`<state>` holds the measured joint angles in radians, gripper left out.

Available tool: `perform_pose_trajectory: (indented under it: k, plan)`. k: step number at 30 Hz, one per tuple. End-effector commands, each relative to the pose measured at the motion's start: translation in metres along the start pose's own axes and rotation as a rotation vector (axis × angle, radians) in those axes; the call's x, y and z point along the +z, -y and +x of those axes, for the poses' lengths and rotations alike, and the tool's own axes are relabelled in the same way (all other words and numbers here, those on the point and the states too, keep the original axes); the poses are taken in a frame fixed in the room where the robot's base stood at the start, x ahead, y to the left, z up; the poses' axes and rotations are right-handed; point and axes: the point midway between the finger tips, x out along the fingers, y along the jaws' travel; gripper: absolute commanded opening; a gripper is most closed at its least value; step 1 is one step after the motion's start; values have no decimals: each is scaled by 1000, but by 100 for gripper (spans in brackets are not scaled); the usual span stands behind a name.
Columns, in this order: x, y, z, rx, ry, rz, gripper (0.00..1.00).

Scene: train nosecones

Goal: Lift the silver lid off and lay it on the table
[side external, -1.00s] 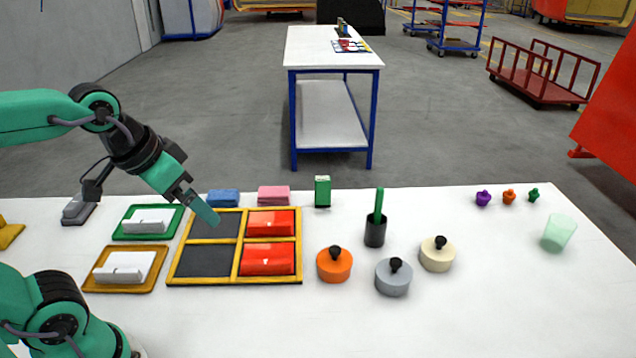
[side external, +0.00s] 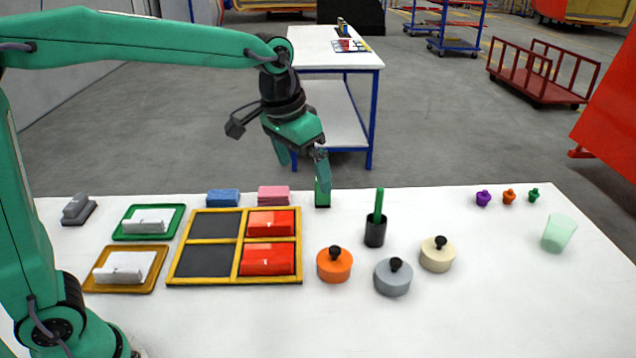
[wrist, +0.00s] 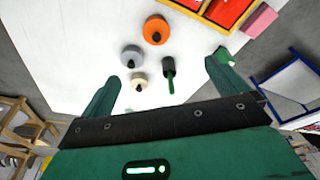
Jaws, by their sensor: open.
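The silver lid (side external: 394,278), grey and round with a black knob, is front right of centre among three lidded pots; the pot under it cannot be told apart. In the wrist view the silver lid (wrist: 132,57) shows between my fingers, some way beyond them. My gripper (side external: 302,172) is open and empty, high above the table's back, up and left of the lid. Its two green fingers (wrist: 163,72) also show in the wrist view.
An orange lid (side external: 334,265) and a cream lid (side external: 438,254) flank the silver one. A black cup (side external: 375,232) with a green stick stands behind. A yellow-framed tray (side external: 235,282) is left. The table (side external: 500,310) is clear at front right.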

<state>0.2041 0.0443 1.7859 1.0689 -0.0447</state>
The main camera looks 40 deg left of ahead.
Motion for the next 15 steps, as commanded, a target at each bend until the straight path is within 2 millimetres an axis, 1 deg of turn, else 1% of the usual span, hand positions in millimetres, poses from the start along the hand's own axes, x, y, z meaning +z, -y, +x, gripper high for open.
perform_pose_trajectory:
  k: [1,6,11,15]
  plan:
    - [-9,-5,8,2,15,9,99]
    - [-37,-22,32,7,56,34,99]
    - [-59,-40,57,10,92,57,99]
    - [-76,-56,83,11,126,78,99]
